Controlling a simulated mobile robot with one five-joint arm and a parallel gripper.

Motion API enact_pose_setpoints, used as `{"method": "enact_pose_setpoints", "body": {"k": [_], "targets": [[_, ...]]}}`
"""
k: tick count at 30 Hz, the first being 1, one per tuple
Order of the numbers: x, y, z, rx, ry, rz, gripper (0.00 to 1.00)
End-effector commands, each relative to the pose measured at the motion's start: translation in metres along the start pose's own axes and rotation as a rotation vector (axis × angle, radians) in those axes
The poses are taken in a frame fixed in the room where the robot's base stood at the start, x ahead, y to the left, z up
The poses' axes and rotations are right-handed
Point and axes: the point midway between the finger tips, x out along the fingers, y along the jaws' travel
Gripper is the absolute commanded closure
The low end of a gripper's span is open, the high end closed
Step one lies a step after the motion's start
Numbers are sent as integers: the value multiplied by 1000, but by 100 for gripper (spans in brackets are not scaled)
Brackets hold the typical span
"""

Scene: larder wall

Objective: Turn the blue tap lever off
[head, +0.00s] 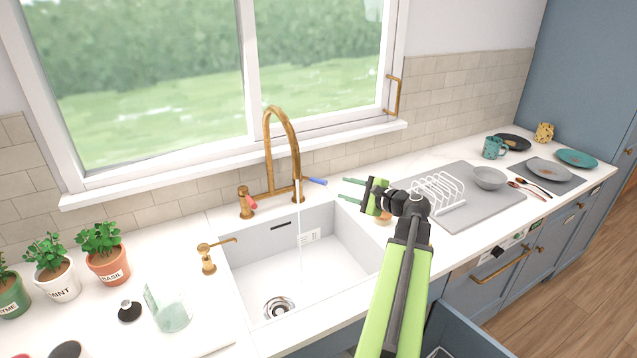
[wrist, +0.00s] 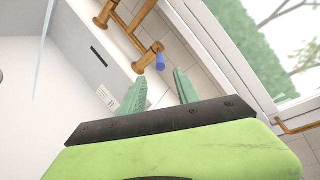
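The brass tap (head: 283,150) stands behind the sink, and a thin stream of water (head: 299,230) falls from its spout. The blue tap lever (head: 315,181) sticks out to the right from the tap's right side. In the wrist view the blue lever (wrist: 160,62) shows end-on, just beyond the fingertips and between their lines. My gripper (head: 343,189) is open and empty, a short way right of the lever, with its fingers pointing left at it. In the wrist view my gripper (wrist: 158,76) has its two green fingers apart, not touching the lever.
A red lever (head: 250,202) is on the tap's left side. The white sink (head: 345,245) lies below. A brass soap dispenser (head: 208,262) stands at its left. A white dish rack (head: 437,195) on a grey mat is right of my gripper. The window sill (head: 235,165) runs behind the tap.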

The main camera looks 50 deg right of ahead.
Motion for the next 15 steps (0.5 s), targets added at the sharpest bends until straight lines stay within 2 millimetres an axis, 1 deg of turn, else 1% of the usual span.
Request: {"method": "enact_pose_setpoints", "body": {"k": [1, 9, 12, 15], "targets": [[16, 2, -2, -1, -3, 2, 62], [86, 3, -1, -3, -4, 4, 62], [107, 2, -1, -3, -4, 4, 62], [123, 2, 0, -3, -4, 4, 62]]}}
